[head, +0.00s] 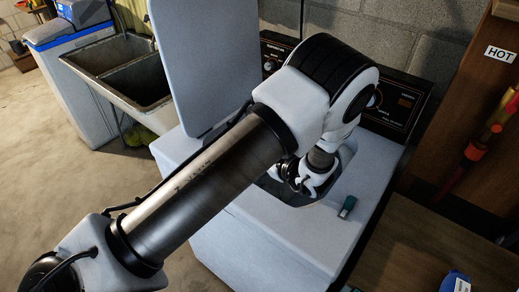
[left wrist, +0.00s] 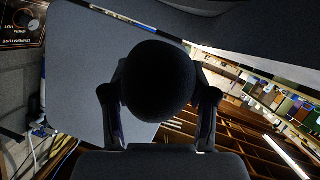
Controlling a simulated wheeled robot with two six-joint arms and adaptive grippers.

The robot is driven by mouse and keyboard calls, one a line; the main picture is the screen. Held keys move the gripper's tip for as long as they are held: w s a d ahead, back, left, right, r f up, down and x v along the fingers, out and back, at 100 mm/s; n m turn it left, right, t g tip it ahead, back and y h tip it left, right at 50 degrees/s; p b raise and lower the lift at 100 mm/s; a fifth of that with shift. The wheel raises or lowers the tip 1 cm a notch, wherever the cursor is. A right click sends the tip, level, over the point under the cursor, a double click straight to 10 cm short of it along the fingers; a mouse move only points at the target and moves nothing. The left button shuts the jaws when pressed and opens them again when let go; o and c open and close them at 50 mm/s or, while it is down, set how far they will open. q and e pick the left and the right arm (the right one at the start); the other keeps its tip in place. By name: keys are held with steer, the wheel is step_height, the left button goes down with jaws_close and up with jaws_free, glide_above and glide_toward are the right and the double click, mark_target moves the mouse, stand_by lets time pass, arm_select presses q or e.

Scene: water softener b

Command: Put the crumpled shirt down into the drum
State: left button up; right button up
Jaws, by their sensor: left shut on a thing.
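The washer (head: 270,245) stands with its lid (head: 205,60) raised. The dark drum opening (head: 281,193) shows in its top, partly covered by my left arm. My left gripper (head: 298,180) points down at the opening in the head view. In the left wrist view a dark, rounded bundle (left wrist: 158,82) sits between its two fingers, which are shut on it. It looks like the crumpled shirt, but its folds are too dark to make out. In the head view the bundle is hidden, and its depth in the drum cannot be told. My right gripper is not in view.
The control panel (head: 400,100) rises behind. A grey sink (head: 125,75) stands at the left, and a wooden surface (head: 430,250) is at the right.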

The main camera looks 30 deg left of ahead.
arm_select(q)
step_height(320, 180, down, 8)
steer(key=b, duration=0.5)
steer(key=shift+w, duration=0.45)
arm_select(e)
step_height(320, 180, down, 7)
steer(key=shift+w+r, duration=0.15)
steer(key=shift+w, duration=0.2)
arm_select(q)
steer(key=shift+w, duration=0.1)
steer(key=o, duration=1.3)
steer(key=shift+o, duration=0.3)
